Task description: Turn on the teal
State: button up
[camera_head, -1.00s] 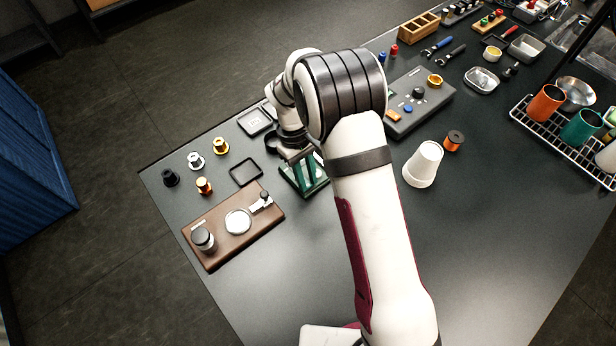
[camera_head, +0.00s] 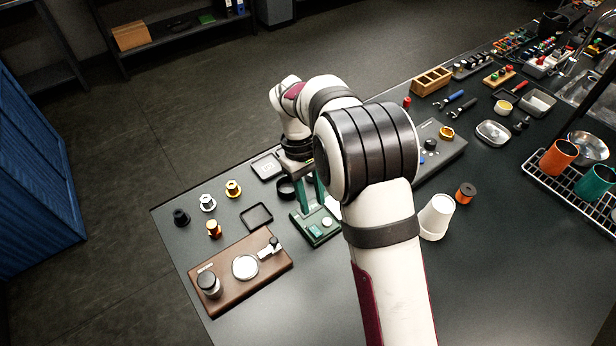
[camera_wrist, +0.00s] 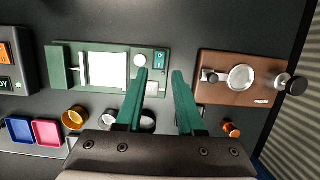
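The teal-green machine (camera_head: 316,232) stands on the dark table under my gripper. In the wrist view its green body (camera_wrist: 92,48) has a white square plate, a round pale knob (camera_wrist: 139,60) and a small teal switch (camera_wrist: 160,59) at its right end. I cannot tell the switch's position. My gripper (camera_wrist: 159,76) has two green fingers, apart with nothing between them; their tips point at the machine's right end, near the knob and switch. In the head view my gripper (camera_head: 309,193) is above the machine, and my arm hides part of the machine.
A brown board (camera_head: 222,283) with a round pale disc lies beside the machine. Several small metal and black parts, including a gold one (camera_head: 233,188), and a black square tray (camera_head: 257,216) are close by. A grey control box (camera_wrist: 14,98) and a white cup (camera_head: 437,217) stand on the other side.

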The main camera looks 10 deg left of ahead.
jog(key=v, duration=0.7)
